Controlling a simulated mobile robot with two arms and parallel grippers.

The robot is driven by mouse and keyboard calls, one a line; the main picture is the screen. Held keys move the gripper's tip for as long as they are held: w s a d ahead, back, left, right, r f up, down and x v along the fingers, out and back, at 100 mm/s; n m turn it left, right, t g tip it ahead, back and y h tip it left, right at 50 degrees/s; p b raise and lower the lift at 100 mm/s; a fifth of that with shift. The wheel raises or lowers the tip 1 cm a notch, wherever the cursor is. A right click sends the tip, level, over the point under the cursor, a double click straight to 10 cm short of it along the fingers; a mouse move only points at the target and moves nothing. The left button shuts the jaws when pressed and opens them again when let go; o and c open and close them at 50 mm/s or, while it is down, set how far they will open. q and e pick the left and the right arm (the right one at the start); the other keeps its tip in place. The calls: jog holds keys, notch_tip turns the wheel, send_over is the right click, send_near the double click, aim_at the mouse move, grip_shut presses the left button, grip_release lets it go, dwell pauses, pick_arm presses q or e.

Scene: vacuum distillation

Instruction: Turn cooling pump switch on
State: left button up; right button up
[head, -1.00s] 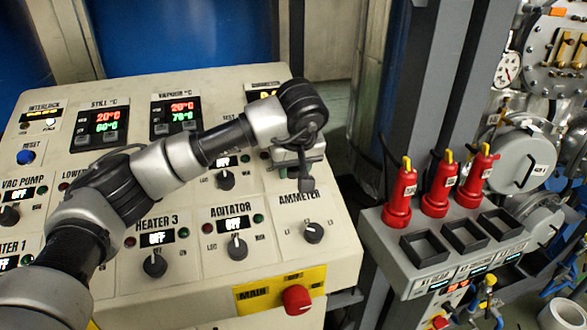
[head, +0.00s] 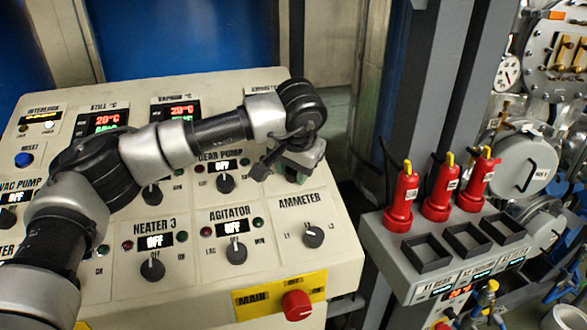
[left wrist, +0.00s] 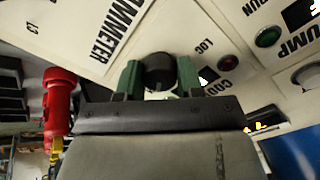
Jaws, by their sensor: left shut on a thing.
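The cooling pump switch is a black round knob (left wrist: 158,72) on the cream panel, with "LOC" and part of "COOL" lettered beside it in the left wrist view. My left gripper (left wrist: 158,78) has its two green fingers on either side of this knob and is shut on it. In the head view my left gripper (head: 285,165) is at the panel's upper right, above the ammeter knob. It hides most of the switch there, and the switch's display is not readable. My right gripper is not in view.
The gear pump knob (head: 225,182), agitator knob (head: 236,252) and ammeter knob (head: 313,237) are close by. The red main knob (head: 297,305) is at the panel's lower edge. Red cylinders (head: 401,199) stand on a grey stand (head: 375,232) to the right.

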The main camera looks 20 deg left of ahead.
pick_arm(q)
jog(key=shift+m, duration=0.3)
dwell(0.4)
jog(key=o, duration=0.9)
jog(key=shift+o, duration=0.2)
jog(key=b+v, duration=0.3)
jog(key=v, duration=0.8)
